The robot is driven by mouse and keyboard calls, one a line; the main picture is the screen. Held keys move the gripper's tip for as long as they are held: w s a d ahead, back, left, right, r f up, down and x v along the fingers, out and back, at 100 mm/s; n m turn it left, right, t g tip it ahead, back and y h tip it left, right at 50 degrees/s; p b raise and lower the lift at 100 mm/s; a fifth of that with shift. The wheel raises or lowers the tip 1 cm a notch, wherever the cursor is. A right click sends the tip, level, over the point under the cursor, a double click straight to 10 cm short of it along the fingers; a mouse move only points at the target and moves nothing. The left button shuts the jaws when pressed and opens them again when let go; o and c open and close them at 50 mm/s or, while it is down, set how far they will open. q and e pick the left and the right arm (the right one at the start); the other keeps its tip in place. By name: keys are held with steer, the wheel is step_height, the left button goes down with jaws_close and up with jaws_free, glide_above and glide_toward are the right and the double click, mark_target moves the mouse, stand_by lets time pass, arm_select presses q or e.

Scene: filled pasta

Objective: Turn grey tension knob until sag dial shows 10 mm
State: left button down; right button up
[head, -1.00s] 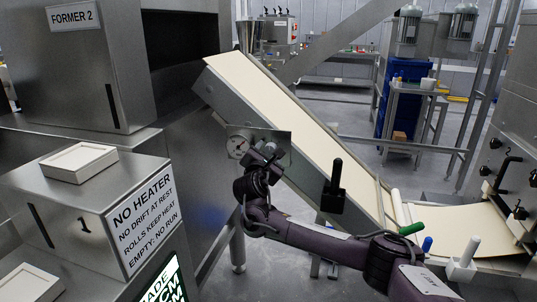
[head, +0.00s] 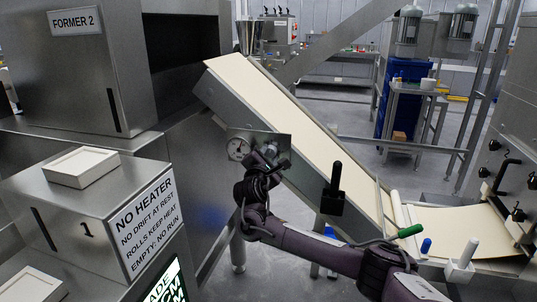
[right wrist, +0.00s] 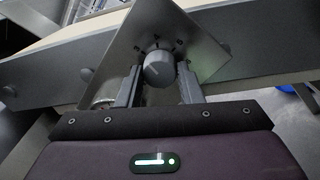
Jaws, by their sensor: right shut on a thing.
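The grey tension knob (right wrist: 159,68) sits on a metal plate (right wrist: 195,45) on the conveyor's side. My right gripper (right wrist: 160,84) is shut on the knob, with one finger on each side of it. In the head view my right gripper (head: 268,156) reaches the plate and mostly hides the knob. My left gripper is not in view.
A sloping conveyor with a cream dough sheet (head: 290,120) runs behind my right arm. A black-handled lever (head: 333,190) and green handle (head: 411,231) stand close to the arm. A labelled steel box (head: 110,215) is at the left.

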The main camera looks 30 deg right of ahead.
steer(key=m+p, duration=0.1)
steer(key=m, duration=0.2)
steer(key=shift+m+p, duration=0.4)
steer(key=shift+m, duration=1.1)
steer(key=o, duration=1)
steer(key=v, duration=0.7)
steer(key=shift+s+a+f, duration=0.2)
steer(key=shift+a, duration=0.15)
